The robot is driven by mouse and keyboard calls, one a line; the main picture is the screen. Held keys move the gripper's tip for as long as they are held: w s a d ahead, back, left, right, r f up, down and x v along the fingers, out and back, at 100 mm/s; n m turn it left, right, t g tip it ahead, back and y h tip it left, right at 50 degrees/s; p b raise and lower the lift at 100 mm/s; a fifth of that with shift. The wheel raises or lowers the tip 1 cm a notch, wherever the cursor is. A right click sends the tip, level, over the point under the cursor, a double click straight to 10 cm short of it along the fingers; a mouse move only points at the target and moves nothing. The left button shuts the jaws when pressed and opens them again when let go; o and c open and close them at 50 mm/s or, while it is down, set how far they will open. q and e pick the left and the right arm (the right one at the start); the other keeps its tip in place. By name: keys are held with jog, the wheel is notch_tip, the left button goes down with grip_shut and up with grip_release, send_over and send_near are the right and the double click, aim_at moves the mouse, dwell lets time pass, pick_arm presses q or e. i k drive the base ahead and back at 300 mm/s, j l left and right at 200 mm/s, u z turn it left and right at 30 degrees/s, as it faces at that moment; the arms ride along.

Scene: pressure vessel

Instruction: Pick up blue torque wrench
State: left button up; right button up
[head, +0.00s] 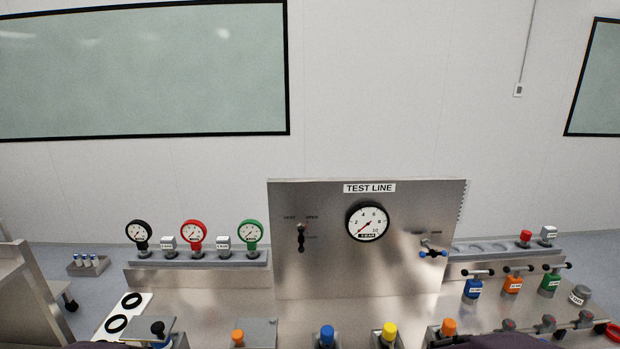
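A blue T-handled tool (473,289) with a white label and black grip ends stands upright at the right of the bench; it looks like the blue torque wrench. An orange T-handled tool (513,285) and a green one (549,284) stand in a row to its right. Neither of my grippers can be made out. Dark rounded shapes at the bottom edge may be parts of my arms.
A steel TEST LINE panel (330,255) with a gauge stands left of the wrench. Black, red and green gauges stand on a rack (200,262) at left. Blue, yellow and orange-topped parts line the front edge. A grey cylinder (579,295) lies at right.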

aim_at(473, 287)
jog(key=z, duration=1.35)
